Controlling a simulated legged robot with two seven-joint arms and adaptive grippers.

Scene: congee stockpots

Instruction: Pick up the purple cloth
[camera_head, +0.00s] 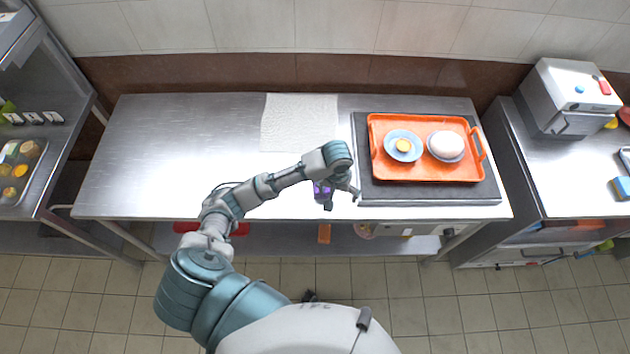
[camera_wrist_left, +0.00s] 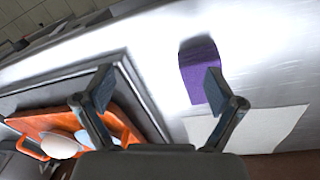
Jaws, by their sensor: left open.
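The purple cloth (camera_head: 321,191) lies on the steel table near its front edge, left of the dark mat. In the head view my left gripper (camera_head: 342,199) covers part of it. In the left wrist view the purple cloth (camera_wrist_left: 197,70) shows as a folded block on the shiny tabletop. There my left gripper (camera_wrist_left: 160,90) is open and empty. Its right finger overlaps the near end of the cloth in the picture. I cannot tell whether they touch. My right gripper is in neither view.
An orange tray (camera_head: 376,174) on the dark mat (camera_head: 430,193) holds a blue dish (camera_head: 391,147) with a yellow item and a white rounded thing (camera_head: 446,145). A white sheet (camera_head: 300,118) lies at the back. The table's left half (camera_head: 170,150) is clear.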

